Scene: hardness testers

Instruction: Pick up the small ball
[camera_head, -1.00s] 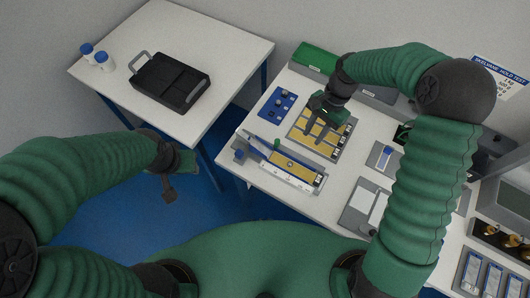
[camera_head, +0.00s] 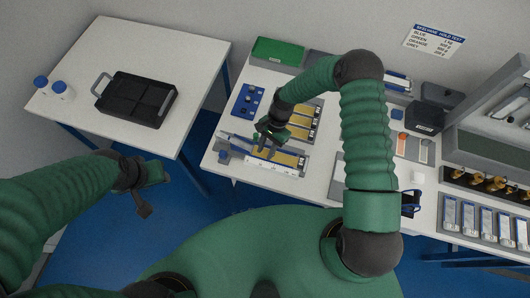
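I cannot make out a small ball; it is too small to tell or hidden by my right gripper. My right gripper (camera_head: 268,150) points down over the left part of a grey fixture with a yellow strip (camera_head: 287,159) and a white scale along its front. Its two dark fingers look a little apart, and I see nothing between them; whether they touch the fixture is unclear. My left gripper (camera_head: 146,200) hangs over the blue floor, away from both tables, and its finger gap is not clear.
A blue tray with dark knobs (camera_head: 247,100) and a green box (camera_head: 278,51) lie behind the fixture. Yellow blocks (camera_head: 299,124) stand beyond my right gripper. The left table holds a black case (camera_head: 136,98) and white bottles with blue caps (camera_head: 61,90). Brass weights (camera_head: 495,183) stand far right.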

